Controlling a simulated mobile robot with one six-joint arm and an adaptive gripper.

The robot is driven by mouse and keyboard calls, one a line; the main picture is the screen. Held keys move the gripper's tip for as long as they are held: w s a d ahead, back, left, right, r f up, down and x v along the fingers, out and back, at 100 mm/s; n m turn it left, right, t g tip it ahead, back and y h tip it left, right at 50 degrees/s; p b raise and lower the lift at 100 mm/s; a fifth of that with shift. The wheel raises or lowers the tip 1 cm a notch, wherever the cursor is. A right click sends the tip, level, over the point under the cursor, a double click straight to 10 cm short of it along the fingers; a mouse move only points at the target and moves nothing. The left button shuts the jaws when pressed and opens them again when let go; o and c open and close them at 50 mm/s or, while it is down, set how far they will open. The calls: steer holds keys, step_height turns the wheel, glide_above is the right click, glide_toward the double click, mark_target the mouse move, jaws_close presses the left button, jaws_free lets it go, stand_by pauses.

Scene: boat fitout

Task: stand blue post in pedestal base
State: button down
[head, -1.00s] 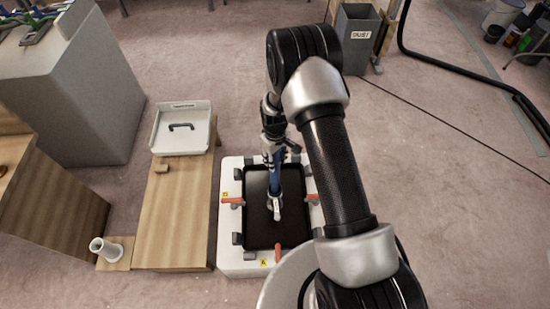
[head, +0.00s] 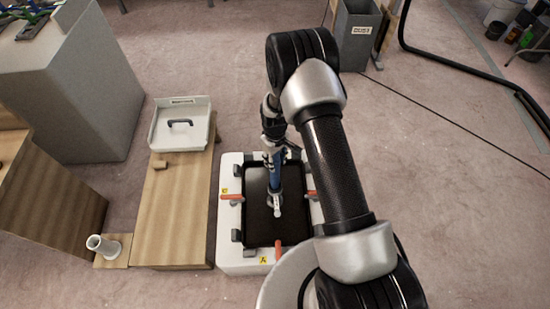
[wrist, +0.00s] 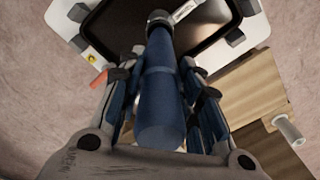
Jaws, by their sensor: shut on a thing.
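The blue post (wrist: 160,95) is held in my gripper (wrist: 162,108), with the fingers closed on both sides of it. In the head view the blue post (head: 274,176) stands nearly upright over the black panel, partly hidden by my gripper (head: 276,152). A silver fitting with a short lever, apparently the pedestal base (head: 276,205), is on the panel at the post's lower end. The base also shows in the wrist view (wrist: 159,16). The post's end meets it there; I cannot tell how deep it sits.
The black panel (head: 262,229) lies in a white frame (head: 230,237) with orange handles and dark clamps. A wooden bench (head: 172,222) on the left carries a white tray (head: 157,143). Open floor lies behind.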

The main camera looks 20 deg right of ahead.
steer(key=shift+f, duration=0.85)
steer(key=c, duration=1.1)
jaws_free()
step_height(320, 180, up, 12)
